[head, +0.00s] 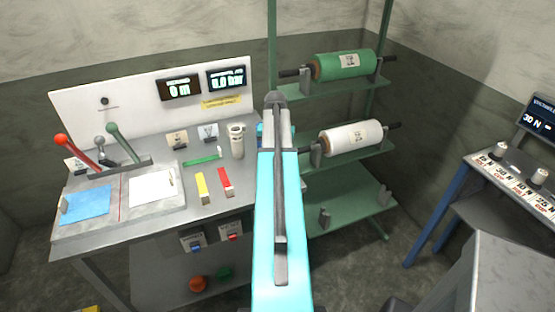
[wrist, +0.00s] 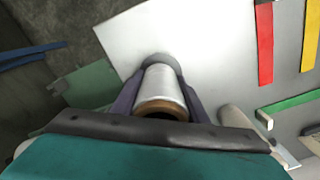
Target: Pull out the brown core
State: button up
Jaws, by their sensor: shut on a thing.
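My gripper (wrist: 161,80) shows in the wrist view, its two dark fingers on either side of a small whitish cylinder (wrist: 163,86). It is shut on this cylinder. A brown core (wrist: 161,106) shows as a ring at the cylinder's near end. How far the core stands out cannot be told. In the head view my turquoise arm hides the gripper and the cylinder. A white film roll (head: 353,138) and a green film roll (head: 345,65) lie on the shelf rack, each with a brown core end at its left.
The grey bench (head: 225,200) holds a mug (head: 237,141), a yellow bar (head: 202,187), a red bar (head: 226,182), a green stick (head: 202,159) and levers (head: 122,142). A green shelf rack (head: 345,205) stands right of my arm. A console (head: 515,180) stands far right.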

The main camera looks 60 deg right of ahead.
jog(key=shift+r+p, duration=3.05)
jog(key=shift+r, duration=2.3)
jog(key=shift+r, duration=0.1)
jog(key=shift+r, duration=1.4)
